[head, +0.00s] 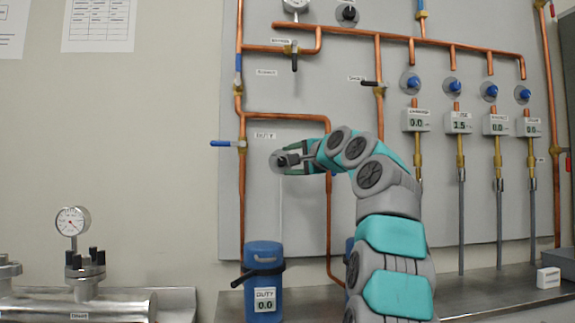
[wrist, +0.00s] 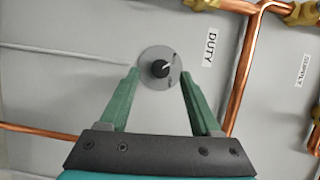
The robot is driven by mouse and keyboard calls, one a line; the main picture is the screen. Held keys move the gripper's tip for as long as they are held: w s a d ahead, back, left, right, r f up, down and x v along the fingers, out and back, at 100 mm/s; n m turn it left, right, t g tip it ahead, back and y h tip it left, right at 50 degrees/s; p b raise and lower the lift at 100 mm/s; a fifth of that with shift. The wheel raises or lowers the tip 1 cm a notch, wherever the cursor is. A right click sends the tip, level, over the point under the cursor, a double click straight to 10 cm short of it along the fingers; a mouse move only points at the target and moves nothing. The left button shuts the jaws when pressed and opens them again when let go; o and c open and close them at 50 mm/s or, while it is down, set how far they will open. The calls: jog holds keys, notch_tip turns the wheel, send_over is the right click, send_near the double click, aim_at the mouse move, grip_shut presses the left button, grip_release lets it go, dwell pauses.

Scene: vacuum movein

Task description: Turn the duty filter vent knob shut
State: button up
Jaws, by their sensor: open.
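The duty filter vent knob (wrist: 160,69) is a small black knob with a white pointer line on a round grey plate, beside the DUTY label (wrist: 209,47) on the panel. In the wrist view it lies just beyond and between the tips of my gripper (wrist: 160,78). The green fingers are spread apart, with nothing between them, and I cannot tell whether they touch the plate. In the head view my gripper (head: 286,159) is at the round plate (head: 276,161), and it partly hides the knob. A blue DUTY canister (head: 263,256) reading 0.0 stands below.
Copper pipes (head: 287,116) run above and right of the knob. A blue-handled valve (head: 227,143) sticks out to the left. Several blue knobs (head: 413,83) and digital readouts are at the right. A gauge (head: 72,221) stands on a metal pipe at lower left.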

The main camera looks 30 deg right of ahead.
aim_at(282, 161)
jog(key=s, duration=0.2)
jog(key=s+b, duration=0.1)
jog(key=s, duration=0.2)
jog(key=shift+s+d, duration=0.3)
jog(key=shift+s, duration=0.1)
jog(key=shift+w+a+f+m+t+h+b, duration=0.15)
jog(key=shift+w+m+t+h+b, duration=0.3)
jog(key=shift+w+m, duration=1)
jog(key=shift+w+a+f+m+t+b, duration=0.1)
jog(key=shift+w+a+m+t+b, duration=0.35)
jog(key=shift+w+m, duration=1)
jog(key=shift+w+d+f+m+t+h+b, duration=0.2)
jog(key=shift+w+m+t, duration=0.6)
jog(key=shift+m, duration=1.1)
jog(key=shift+w+a+r, duration=0.15)
jog(key=shift+w, duration=0.3)
